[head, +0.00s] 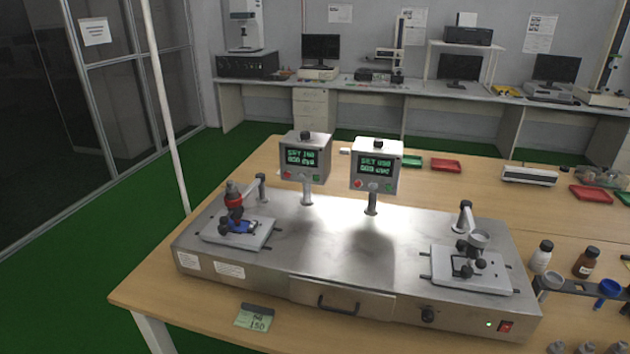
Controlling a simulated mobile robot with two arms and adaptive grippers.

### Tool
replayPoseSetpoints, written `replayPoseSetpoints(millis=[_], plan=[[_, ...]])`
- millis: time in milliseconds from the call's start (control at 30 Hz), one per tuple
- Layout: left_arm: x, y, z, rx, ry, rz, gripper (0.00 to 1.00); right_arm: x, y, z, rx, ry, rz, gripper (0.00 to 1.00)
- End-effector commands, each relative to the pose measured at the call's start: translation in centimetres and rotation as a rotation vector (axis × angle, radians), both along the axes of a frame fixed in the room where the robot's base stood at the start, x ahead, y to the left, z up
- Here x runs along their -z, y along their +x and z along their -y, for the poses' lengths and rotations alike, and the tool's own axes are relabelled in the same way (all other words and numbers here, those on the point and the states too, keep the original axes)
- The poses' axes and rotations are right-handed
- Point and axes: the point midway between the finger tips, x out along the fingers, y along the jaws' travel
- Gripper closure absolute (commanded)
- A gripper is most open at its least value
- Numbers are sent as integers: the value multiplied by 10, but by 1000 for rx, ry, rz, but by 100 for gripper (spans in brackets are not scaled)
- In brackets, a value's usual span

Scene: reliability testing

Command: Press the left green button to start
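A steel test machine (330,250) stands on a wooden table and carries two control boxes on posts. The left control box (305,158) has a green-lit display (302,158), a red button (287,174) at lower left and a small green button (316,178) at lower right. The right control box (376,165) has a similar display, a red button (359,183) at lower left and a green button (388,186) at lower right. Both faces are unobstructed. Neither of my grippers is in view.
A left test stage (215,235) and a right test stage (485,282) flank the steel top. Bottles (541,257), a dark rack, and red and green trays (446,165) lie to the right. A green card (254,318) lies at the table's front. The floor at left is clear.

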Motion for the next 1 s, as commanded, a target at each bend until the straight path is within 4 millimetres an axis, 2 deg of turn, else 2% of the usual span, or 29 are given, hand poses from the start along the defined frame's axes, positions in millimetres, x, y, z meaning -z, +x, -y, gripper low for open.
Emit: replayPoseSetpoints(millis=[267,867,1000], plan=[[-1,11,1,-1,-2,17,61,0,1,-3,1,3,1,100],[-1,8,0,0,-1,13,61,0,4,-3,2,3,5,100],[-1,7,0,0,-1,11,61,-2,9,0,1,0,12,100]])
